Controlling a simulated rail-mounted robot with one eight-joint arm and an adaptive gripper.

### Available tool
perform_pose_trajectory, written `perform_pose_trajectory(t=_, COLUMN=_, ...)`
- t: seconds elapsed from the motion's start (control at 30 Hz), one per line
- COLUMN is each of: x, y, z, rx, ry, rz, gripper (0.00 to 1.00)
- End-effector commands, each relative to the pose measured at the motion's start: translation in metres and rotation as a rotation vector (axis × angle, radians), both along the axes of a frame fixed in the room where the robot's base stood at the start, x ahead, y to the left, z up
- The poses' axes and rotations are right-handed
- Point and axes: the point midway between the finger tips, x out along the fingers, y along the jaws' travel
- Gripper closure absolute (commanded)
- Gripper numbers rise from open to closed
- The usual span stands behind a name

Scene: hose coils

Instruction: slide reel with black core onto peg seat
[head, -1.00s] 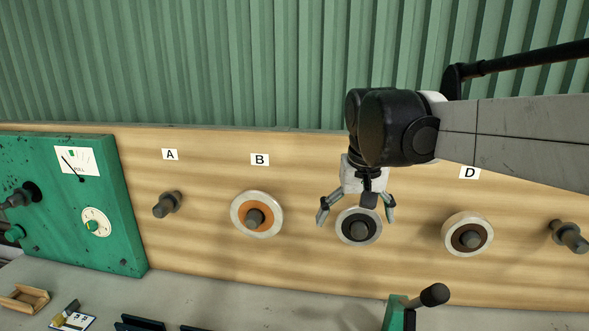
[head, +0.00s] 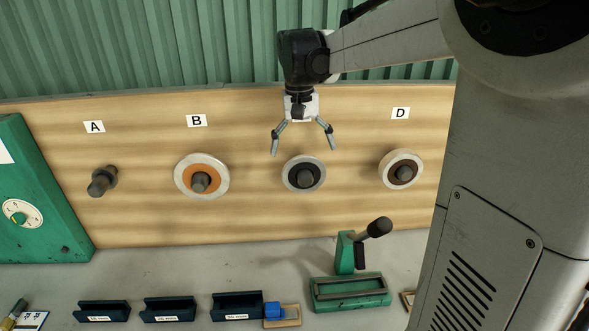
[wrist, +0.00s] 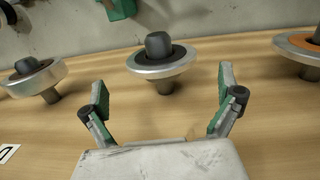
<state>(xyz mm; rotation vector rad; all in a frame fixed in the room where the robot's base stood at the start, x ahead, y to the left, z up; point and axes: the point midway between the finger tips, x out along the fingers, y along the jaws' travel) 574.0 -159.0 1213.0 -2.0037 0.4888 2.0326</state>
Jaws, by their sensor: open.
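The reel with the black core (head: 291,184) has a pale metallic rim and sits on the third peg (head: 305,176), whose tip pokes out through the core. In the wrist view the reel (wrist: 176,68) is ahead, centred between the fingers and apart from them, with a short grey shaft between it and the board. My gripper (head: 303,148) is open and empty, just above the reel in the head view. Its fingers also show in the wrist view (wrist: 162,82). The label over this peg is hidden by my arm.
Peg A (head: 102,181) is bare. An orange-core reel (head: 184,165) hangs under B and a brown-core reel (head: 391,163) under D. A green lever device (head: 350,290) and dark bins (head: 238,307) stand on the bench below. The board (head: 245,225) between pegs is clear.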

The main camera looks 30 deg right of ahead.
Motion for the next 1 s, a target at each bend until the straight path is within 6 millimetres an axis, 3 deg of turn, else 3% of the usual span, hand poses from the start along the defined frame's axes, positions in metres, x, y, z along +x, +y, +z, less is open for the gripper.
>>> perform_pose_trajectory(t=0.3, x=-0.001, y=-0.003, z=-0.054, rx=0.000, ry=-0.001, rz=0.000, gripper=0.00)
perform_pose_trajectory(t=0.5, x=-0.002, y=-0.005, z=-0.078, rx=0.000, ry=-0.001, rz=0.001, gripper=0.00)
perform_pose_trajectory(t=1.0, x=-0.002, y=-0.005, z=-0.090, rx=0.000, ry=-0.001, rz=0.000, gripper=0.03)
